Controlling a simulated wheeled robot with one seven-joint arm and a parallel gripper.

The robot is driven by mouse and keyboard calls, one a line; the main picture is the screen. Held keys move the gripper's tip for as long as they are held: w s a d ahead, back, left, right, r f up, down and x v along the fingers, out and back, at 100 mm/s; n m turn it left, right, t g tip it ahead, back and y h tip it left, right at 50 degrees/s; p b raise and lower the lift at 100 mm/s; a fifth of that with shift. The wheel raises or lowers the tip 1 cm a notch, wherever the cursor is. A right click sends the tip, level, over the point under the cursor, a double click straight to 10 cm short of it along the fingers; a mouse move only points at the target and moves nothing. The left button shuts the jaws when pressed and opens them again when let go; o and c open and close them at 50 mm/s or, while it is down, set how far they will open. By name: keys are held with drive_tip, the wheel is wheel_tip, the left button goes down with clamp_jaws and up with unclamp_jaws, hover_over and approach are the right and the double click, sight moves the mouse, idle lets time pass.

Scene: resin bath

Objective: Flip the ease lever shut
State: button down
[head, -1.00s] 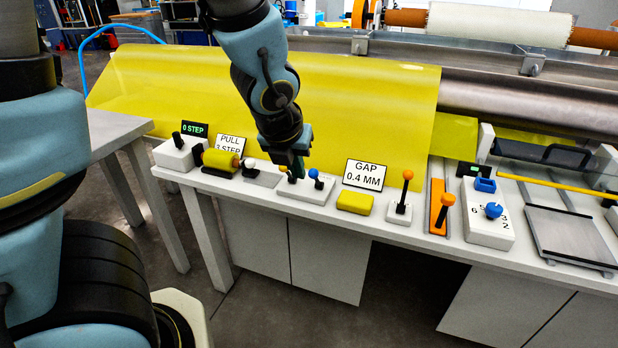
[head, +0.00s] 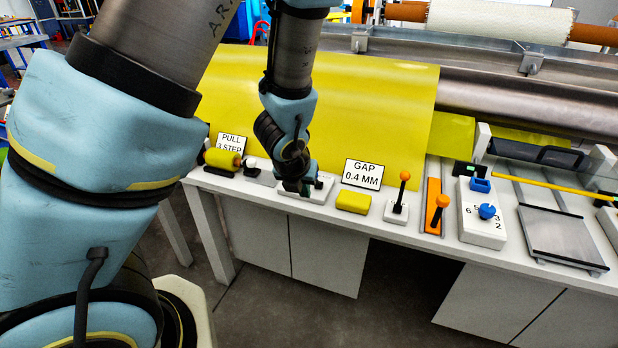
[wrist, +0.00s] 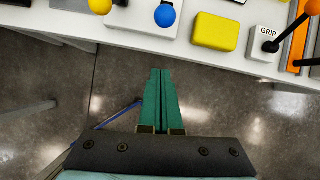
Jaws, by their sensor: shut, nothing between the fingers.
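No lever in view has a readable "ease" label, so I cannot tell which one it is. My gripper (head: 303,190) hangs at the bench front before a pale block with two levers, hiding most of that block in the head view. In the wrist view my gripper's green fingers (wrist: 161,75) are together and empty, pointing at the bench's front edge. That block's blue-knobbed lever (wrist: 165,15) is just beyond the fingertips, apart from them. The lever on the block marked GRIP (wrist: 270,46) is at the right.
A yellow block (head: 353,202) and the GAP 0.4 MM sign (head: 362,174) stand right of my gripper. A white-knobbed lever (head: 250,162) and yellow roller (head: 222,159) are left. An orange slotted lever (head: 441,201) and blue dial (head: 487,211) are further right. The floor before the bench is clear.

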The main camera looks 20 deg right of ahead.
drive_tip(key=shift+w+d+f+p, duration=0.1)
drive_tip(key=shift+w+d+p, duration=0.55)
drive_tip(key=shift+w, duration=0.25)
drive_tip(key=shift+w+d+f+p, duration=0.1)
drive_tip(key=shift+w+d+p, duration=0.3)
drive_tip(key=shift+w+d, duration=0.4)
drive_tip(key=shift+w+a, duration=0.1)
drive_tip(key=shift+r, duration=0.25)
drive_tip(key=shift+w+r+p, duration=0.1)
drive_tip(key=shift+w+p, duration=0.1)
drive_tip(key=shift+p, duration=0.35)
